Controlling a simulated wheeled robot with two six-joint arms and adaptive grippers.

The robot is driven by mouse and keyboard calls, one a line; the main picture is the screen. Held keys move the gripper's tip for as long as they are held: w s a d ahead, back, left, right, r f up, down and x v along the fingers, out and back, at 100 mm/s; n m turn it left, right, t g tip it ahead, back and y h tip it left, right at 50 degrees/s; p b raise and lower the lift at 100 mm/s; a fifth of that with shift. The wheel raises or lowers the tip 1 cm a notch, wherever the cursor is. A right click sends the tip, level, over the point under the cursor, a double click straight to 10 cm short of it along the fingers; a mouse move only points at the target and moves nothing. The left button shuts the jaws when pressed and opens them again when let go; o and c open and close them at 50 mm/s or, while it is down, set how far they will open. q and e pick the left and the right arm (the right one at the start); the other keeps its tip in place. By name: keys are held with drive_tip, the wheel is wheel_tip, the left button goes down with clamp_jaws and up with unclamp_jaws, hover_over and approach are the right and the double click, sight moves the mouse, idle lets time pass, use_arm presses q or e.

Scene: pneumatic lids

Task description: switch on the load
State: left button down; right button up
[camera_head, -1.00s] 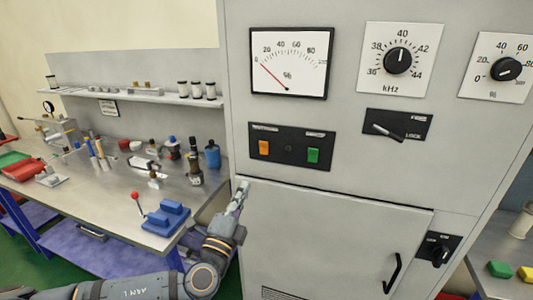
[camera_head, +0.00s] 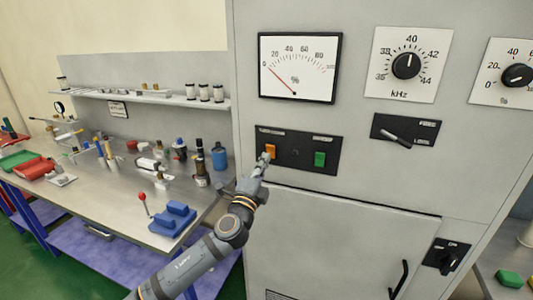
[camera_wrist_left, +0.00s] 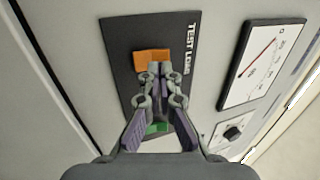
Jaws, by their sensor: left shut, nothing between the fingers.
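The black panel (camera_head: 296,139) on the grey cabinet holds an orange rocker (camera_head: 270,150) on its left and a green one (camera_head: 320,159) on its right. In the left wrist view the panel (camera_wrist_left: 120,60) reads "TEST LOAD". My left gripper (camera_head: 264,159) is shut and empty, its fingertips at the lower edge of the orange rocker. In the left wrist view the fingertips (camera_wrist_left: 161,68) overlap the edge of the orange rocker (camera_wrist_left: 150,56); I cannot tell if they press it. The green rocker (camera_wrist_left: 157,127) is partly hidden behind the fingers. My right gripper is not in view.
Above the panel is a percent meter (camera_head: 299,70) with its needle near zero. A kHz knob (camera_head: 406,66), a percent knob (camera_head: 517,75) and a lock lever (camera_head: 397,137) are to the right. A bench (camera_head: 130,205) with tools stands left of the cabinet.

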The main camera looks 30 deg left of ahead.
sight(270, 148)
use_arm(q)
drive_tip(key=shift+p+x, duration=0.35)
drive_tip(key=shift+x, duration=0.7)
drive_tip(key=shift+w, duration=0.15)
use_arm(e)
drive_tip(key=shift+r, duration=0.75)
use_arm(q)
drive_tip(key=shift+r, duration=0.1)
drive_tip(key=shift+w+a+r, duration=0.1)
drive_tip(key=shift+w+r, duration=0.15)
drive_tip(key=shift+r, duration=0.05)
drive_tip(key=shift+f, duration=0.2)
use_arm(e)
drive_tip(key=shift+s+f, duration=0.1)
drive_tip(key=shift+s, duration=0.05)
